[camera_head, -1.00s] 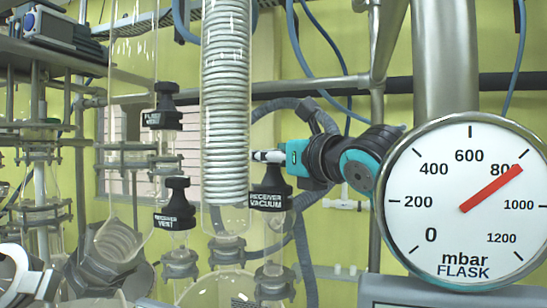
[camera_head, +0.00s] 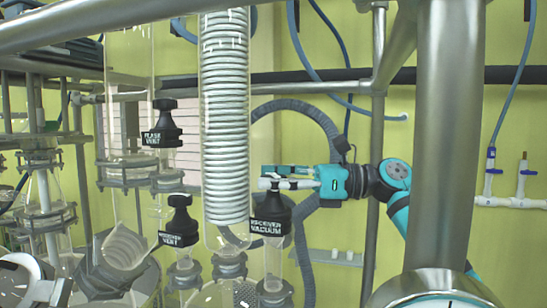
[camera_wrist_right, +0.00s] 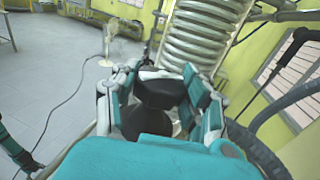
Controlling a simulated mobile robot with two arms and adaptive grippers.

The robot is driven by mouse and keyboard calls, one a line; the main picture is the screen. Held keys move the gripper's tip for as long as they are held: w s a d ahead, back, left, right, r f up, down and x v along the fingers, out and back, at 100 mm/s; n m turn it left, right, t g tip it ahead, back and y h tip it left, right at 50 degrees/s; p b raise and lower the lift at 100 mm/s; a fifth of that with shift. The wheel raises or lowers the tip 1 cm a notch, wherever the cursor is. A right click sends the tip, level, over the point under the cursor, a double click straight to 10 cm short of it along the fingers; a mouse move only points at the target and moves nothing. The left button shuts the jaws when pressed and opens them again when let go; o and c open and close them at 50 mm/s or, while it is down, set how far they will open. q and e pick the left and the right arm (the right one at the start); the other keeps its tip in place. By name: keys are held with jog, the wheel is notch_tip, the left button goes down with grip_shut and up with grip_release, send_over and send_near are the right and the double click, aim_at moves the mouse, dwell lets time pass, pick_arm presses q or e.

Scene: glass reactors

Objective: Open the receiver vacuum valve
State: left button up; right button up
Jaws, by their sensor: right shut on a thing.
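The receiver vacuum valve (camera_head: 271,216) has a black knob and a label reading RECEIVER VACUUM. It stands upright just right of the coiled condenser in the head view. My right gripper (camera_head: 272,182) comes in from the right at the knob's top. In the right wrist view, the black knob (camera_wrist_right: 158,95) sits between the fingers of my right gripper (camera_wrist_right: 160,82), which is shut on it. The fingers partly cover the knob's sides. Whether the valve is open or closed cannot be told. My left gripper is not clearly in view.
The glass condenser with its coil (camera_head: 225,120) stands close left of the valve. The receiver vent valve (camera_head: 180,222) and flask vent valve (camera_head: 163,128) are further left. A thick steel column (camera_head: 445,150) and the gauge (camera_head: 437,290) stand at the right front.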

jog(key=g, duration=0.1)
jog(key=n+g+p, duration=0.1)
jog(key=shift+r+n+g, duration=0.3)
jog(key=shift+g, duration=0.1)
pick_arm(q)
jog(key=shift+r+p, duration=0.85)
jog(key=shift+r, duration=1.1)
pick_arm(e)
jog(key=shift+f+n+g+h, duration=0.2)
jog(key=shift+n+g, duration=0.4)
jog(key=shift+g, duration=0.25)
jog(key=shift+f+n+g+h, duration=0.1)
jog(key=shift+n+g+h, duration=0.1)
jog(key=shift+n+g, duration=0.55)
pick_arm(q)
jog(key=shift+r, duration=0.1)
pick_arm(e)
jog(key=shift+f+g, duration=0.1)
jog(key=shift+g, duration=0.5)
jog(key=o, duration=1.2)
pick_arm(q)
jog(key=shift+a, duration=0.15)
jog(key=shift+f, duration=0.2)
pick_arm(e)
jog(key=shift+t, duration=0.3)
